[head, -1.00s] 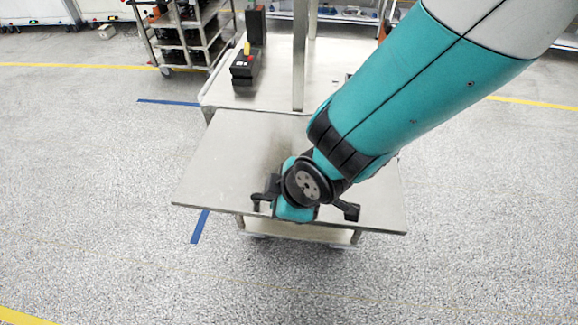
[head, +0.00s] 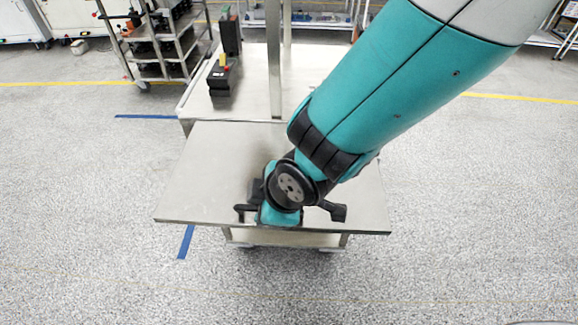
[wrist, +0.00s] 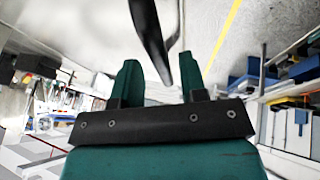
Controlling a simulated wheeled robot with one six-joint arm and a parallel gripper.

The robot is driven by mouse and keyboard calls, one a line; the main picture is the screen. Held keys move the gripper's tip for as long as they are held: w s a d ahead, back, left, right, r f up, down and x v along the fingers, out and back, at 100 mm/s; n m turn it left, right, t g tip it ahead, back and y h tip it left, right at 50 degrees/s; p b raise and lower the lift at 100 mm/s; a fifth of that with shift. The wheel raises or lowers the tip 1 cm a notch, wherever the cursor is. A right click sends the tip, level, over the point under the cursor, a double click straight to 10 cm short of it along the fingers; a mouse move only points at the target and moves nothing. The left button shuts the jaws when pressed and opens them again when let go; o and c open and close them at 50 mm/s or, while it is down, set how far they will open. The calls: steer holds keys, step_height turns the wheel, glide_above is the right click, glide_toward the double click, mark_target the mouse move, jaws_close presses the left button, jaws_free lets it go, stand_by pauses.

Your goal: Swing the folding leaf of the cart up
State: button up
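The cart (head: 258,103) stands ahead of me with a pale grey metal top. Its folding leaf (head: 205,180) extends from the near side of the top toward me and looks about level; its exact tilt is hard to judge. My gripper (head: 290,212) is at the leaf's near edge, around the middle; my arm covers part of the leaf's right side. In the wrist view my gripper (wrist: 158,78) has its two teal fingers apart. A dark bar-like shape (wrist: 150,38) lies between them, with gaps on both sides. I cannot tell whether it touches a finger.
A black box with a red and yellow top (head: 220,78) stands on the cart top at left, near an upright post (head: 274,60). A shelf trolley (head: 160,50) stands behind at left. The floor on both sides of the leaf is clear.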

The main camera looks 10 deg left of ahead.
steer(key=b+v, duration=0.2)
steer(key=v, duration=1.4)
steer(key=shift+d+r, duration=0.15)
steer(key=shift+d, duration=0.05)
steer(key=shift+s, duration=0.1)
steer(key=s+d+r+m+g, duration=0.1)
steer(key=s+d+m, duration=0.1)
steer(key=d+m, duration=0.4)
steer(key=s+d+r+m+g, duration=0.1)
steer(key=s+d+m, duration=0.1)
steer(key=d+m, duration=0.4)
steer(key=d, duration=0.4)
steer(key=shift+s+d+r+m+g+h, duration=0.25)
steer(key=shift+d+r+m+g+h, duration=0.05)
steer(key=shift+d+r+g, duration=0.1)
